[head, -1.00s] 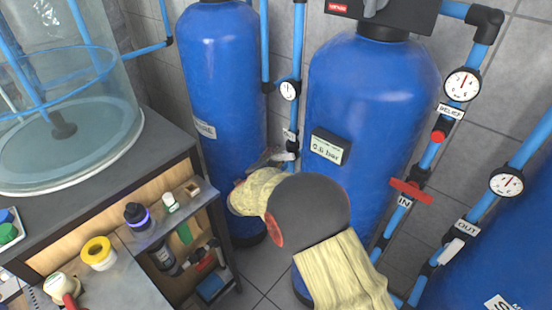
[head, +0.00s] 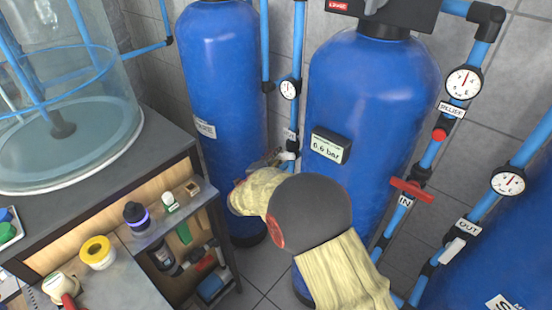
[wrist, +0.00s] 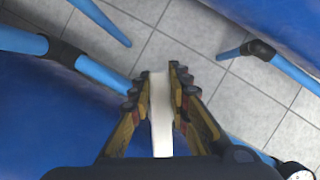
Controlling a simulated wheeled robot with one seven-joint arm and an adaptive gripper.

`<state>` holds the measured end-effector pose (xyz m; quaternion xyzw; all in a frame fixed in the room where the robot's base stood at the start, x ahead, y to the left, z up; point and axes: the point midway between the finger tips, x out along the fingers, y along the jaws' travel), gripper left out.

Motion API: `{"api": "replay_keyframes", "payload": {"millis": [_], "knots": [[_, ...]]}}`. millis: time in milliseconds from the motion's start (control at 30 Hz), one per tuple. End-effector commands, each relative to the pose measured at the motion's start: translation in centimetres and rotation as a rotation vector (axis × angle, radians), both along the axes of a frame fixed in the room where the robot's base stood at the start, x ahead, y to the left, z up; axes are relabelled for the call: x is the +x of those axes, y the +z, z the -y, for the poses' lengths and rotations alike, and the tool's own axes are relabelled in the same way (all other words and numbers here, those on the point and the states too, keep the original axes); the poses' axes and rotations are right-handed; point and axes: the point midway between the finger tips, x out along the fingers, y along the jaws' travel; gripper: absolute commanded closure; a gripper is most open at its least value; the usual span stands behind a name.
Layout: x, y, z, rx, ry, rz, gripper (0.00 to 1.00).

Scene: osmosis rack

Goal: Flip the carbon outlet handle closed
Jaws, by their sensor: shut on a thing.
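My gripper (wrist: 162,80) has its two fingers on either side of a pale, flat handle (wrist: 161,115) in the wrist view and is shut on it. In the head view my gripper (head: 272,158) reaches into the gap between two tall blue tanks, close to a pipe with an OUT tag (head: 290,135). The handle's valve body is hard to make out in the head view, behind my arm and gripper.
The left blue tank (head: 222,90) and the middle blue tank (head: 365,100) flank my gripper closely. A red IN handle (head: 412,190) and a white OUT handle (head: 452,250) are on pipes to the right. A cluttered bench (head: 100,205) stands at left.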

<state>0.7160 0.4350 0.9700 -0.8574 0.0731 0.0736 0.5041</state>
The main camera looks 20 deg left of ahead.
Motion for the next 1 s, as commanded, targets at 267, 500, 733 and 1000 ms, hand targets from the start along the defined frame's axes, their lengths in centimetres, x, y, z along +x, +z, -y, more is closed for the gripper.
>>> {"api": "replay_keyframes", "payload": {"millis": [267, 500, 733, 1000], "knots": [[0.1, -0.1, -0.2, 0.137, 0.000, 0.059, 1.00], [0.2, 0.4, -0.4, 0.298, 0.000, 0.125, 1.00], [0.2, 1.2, -0.5, 0.424, 0.000, 0.176, 1.00], [0.2, 1.7, -0.5, 0.504, -0.001, 0.208, 1.00]]}}
